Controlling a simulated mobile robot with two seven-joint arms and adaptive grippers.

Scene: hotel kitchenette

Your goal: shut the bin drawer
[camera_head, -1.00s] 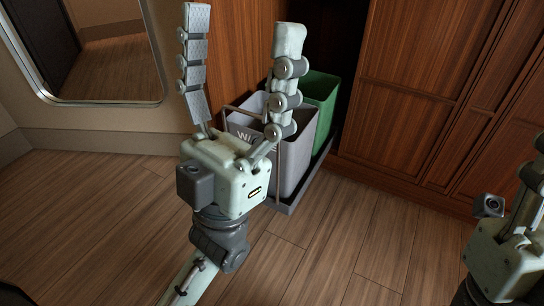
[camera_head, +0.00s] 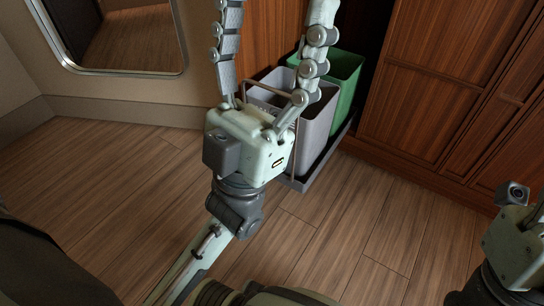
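The bin drawer stands pulled out of the wooden cabinet, with a dark grey base tray (camera_head: 326,161) low over the floor. It carries a grey bin (camera_head: 318,122) in front and a green bin (camera_head: 348,75) behind, nearer the cabinet. A thin metal frame (camera_head: 297,140) rises at its front. My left gripper (camera_head: 278,8) is open, its two fingers spread and pointing up in the picture. It covers part of the drawer front, and I cannot tell whether it touches. My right gripper (camera_head: 515,245) is cut off at the right edge, its fingers not clearly visible.
Closed wooden cabinet doors (camera_head: 440,90) stand right of the drawer. A dark opening lies behind the bins. A framed mirror (camera_head: 125,35) hangs on the left wall above a baseboard (camera_head: 120,110). The wooden floor (camera_head: 110,185) in front is clear.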

